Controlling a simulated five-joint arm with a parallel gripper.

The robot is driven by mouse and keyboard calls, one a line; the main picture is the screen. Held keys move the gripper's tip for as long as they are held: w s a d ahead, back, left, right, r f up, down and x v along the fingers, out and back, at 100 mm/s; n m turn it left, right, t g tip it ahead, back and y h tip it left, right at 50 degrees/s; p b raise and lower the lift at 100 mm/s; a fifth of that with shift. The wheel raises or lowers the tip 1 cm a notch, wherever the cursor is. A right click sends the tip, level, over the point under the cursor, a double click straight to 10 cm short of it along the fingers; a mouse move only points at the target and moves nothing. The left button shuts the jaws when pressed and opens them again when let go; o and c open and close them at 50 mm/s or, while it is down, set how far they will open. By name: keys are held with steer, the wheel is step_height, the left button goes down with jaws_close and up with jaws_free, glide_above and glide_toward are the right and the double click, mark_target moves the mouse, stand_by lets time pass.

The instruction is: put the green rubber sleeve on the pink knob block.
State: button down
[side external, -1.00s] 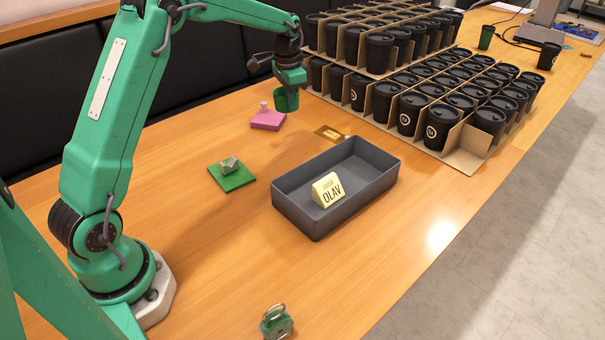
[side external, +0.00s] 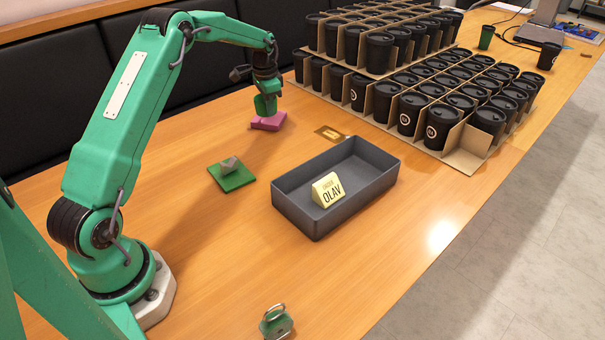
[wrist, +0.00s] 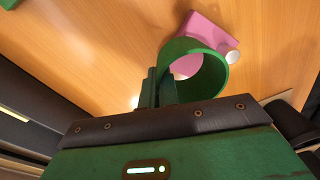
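The green rubber sleeve (side external: 264,105) is upright, low over the pink knob block (side external: 268,122) at the back of the table. My gripper (side external: 268,88) is shut on the sleeve's wall. In the wrist view the gripper (wrist: 158,88) pinches the near left side of the sleeve (wrist: 212,73), which shows as an open ring. The pink block (wrist: 205,27) shows beyond the ring and partly through it. The sleeve hides the knob in the side view. I cannot tell whether the sleeve is around the knob or just above it.
A green plate with a grey piece (side external: 232,181) lies in front of the pink block. Racks of black cups (side external: 410,112) stand close on the right. A small green object (side external: 276,323) lies at the front.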

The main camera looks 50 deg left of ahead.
steer(key=shift+f, duration=0.1)
steer(key=shift+f, duration=1.9)
steer(key=c, duration=1.7)
jaws_free()
steer(key=shift+f, duration=0.1)
steer(key=r, duration=1.2)
steer(key=shift+s+d+r, duration=0.1)
steer(key=shift+s+d, duration=0.25)
steer(key=shift+d, duration=0.05)
